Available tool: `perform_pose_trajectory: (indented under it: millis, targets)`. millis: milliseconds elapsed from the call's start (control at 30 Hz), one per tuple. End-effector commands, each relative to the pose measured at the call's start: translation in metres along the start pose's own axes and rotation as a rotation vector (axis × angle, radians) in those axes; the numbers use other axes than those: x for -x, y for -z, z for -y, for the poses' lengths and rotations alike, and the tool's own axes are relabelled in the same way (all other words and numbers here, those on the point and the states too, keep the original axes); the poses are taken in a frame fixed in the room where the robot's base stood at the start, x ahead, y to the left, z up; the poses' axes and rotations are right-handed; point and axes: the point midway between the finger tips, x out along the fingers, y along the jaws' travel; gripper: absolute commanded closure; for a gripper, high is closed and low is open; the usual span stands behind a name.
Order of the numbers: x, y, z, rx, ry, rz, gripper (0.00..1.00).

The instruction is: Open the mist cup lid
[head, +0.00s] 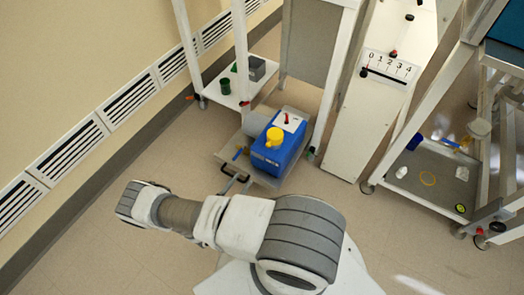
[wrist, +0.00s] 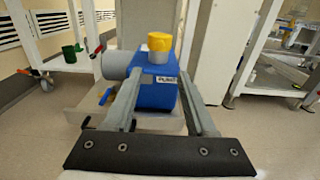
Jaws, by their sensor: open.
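The mist cup is a yellow cup (head: 274,137) on top of a blue machine (head: 270,158). In the wrist view the cup (wrist: 159,57) stands upright with a yellow lid (wrist: 160,41) on its top; the lid looks closed. The blue machine (wrist: 157,95) has a grey cylinder on its left side and a small white label. My gripper (wrist: 161,76) is open and empty, its two grey fingers pointing toward the machine. The cup shows beyond and above the fingertips, apart from them.
The machine sits on a low grey tray (head: 228,153) with a dark handle. A white shelf cart (head: 216,92) with a green cup (head: 224,86) stands to the left. A white panel numbered 0 to 4 (head: 388,68) stands right. Bare floor lies in front.

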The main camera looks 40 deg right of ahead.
Motion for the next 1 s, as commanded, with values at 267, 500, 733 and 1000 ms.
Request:
perform_pose_trajectory:
  millis: [267,500,733,1000]
  targets:
    - [-0.030,0.003,0.002,0.004,-0.002,0.004,0.44]
    - [-0.083,0.003,0.002,0.002,-0.001,0.003,0.44]
    - [-0.132,0.003,0.001,0.002,-0.001,0.003,0.44]
    - [-0.168,0.002,0.001,0.002,-0.003,0.003,0.44]
